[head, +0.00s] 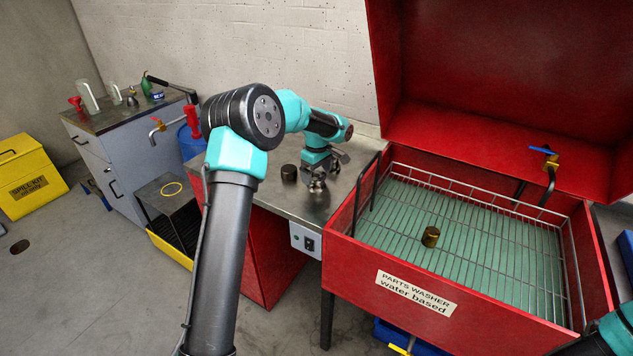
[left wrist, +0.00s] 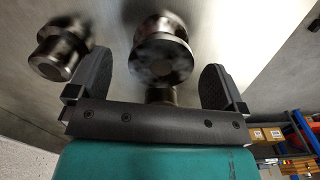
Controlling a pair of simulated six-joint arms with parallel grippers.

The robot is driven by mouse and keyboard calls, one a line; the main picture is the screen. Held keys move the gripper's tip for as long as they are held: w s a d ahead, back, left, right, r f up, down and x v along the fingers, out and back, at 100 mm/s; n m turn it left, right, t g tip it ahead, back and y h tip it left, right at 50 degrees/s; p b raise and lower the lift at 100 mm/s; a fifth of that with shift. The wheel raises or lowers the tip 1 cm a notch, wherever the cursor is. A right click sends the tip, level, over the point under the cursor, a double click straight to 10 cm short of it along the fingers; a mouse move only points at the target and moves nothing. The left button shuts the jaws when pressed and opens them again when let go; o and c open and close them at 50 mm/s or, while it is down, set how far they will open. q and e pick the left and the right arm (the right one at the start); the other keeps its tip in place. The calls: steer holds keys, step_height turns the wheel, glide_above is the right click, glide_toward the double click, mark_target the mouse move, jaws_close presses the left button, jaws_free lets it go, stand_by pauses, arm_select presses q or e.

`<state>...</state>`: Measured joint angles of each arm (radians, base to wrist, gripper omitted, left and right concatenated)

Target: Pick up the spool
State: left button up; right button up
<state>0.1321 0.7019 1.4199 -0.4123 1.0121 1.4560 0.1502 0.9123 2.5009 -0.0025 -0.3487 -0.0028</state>
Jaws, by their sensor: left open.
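A shiny metal spool (left wrist: 160,50) with wide round flanges lies between the two fingers of my left gripper (left wrist: 158,62) in the left wrist view. The fingers are open, with a gap visible on each side of it. A second, smaller flanged metal piece (left wrist: 62,50) stands just outside the left finger. In the head view my left gripper (head: 322,174) is low over the steel bench top (head: 305,203), pointing down, and partly hides the metal pieces under it. A dark cylinder (head: 289,173) stands left of it. My right gripper is out of frame.
The red parts washer (head: 400,308) stands right of the bench, lid raised. Its wire basket (head: 480,240) holds a brass cylinder (head: 431,237). A grey cabinet (head: 115,150) and yellow spill kit box (head: 30,178) are at left. A wall backs the bench.

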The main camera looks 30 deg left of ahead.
mark_target(317, 175)
arm_select(q)
steer(key=shift+f, duration=1.8)
steer(key=shift+s, duration=0.1)
steer(key=shift+c, duration=0.5)
steer(key=c, duration=1)
